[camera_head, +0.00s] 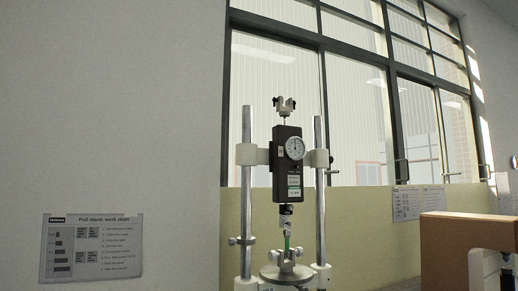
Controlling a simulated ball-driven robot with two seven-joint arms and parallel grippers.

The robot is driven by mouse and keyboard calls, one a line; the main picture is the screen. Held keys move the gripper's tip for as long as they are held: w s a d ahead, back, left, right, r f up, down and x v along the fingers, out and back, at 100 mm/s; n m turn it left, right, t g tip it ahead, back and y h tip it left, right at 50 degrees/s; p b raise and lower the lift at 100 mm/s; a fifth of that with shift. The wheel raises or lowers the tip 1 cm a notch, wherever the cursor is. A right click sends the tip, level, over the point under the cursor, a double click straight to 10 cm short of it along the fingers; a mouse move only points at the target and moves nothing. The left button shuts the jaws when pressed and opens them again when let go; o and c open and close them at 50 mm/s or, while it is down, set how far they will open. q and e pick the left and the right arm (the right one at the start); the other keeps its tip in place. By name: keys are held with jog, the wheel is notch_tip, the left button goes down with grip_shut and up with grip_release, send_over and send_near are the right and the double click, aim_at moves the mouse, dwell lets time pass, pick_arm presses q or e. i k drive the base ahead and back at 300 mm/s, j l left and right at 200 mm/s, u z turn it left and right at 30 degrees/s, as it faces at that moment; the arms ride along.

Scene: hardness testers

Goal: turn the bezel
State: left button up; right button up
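A round white dial (295,148) with a ring-shaped bezel around its face sits on the front of a black force gauge body (284,178). The gauge is mounted upright between two metal columns (246,190) of a test stand. The dial markings are too small to read. A hook-like grip hangs below the gauge, above a green piece (287,242) and a lower clamp (286,256). Neither of my grippers can be made out in this view, and nothing touches the dial.
A brown box-like block (462,240) stands at the lower right, with white and grey parts beside it. A printed work-steps sheet (92,247) is on the wall at left, another sheet (418,203) at right. Large windows are behind. The space left of the stand looks clear.

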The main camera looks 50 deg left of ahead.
aim_at(299, 153)
jog(key=i+u, duration=0.1)
jog(key=u, duration=0.4)
jog(key=i+u, duration=0.1)
jog(key=u, duration=0.35)
jog(key=i+u, duration=0.1)
jog(key=u, duration=0.4)
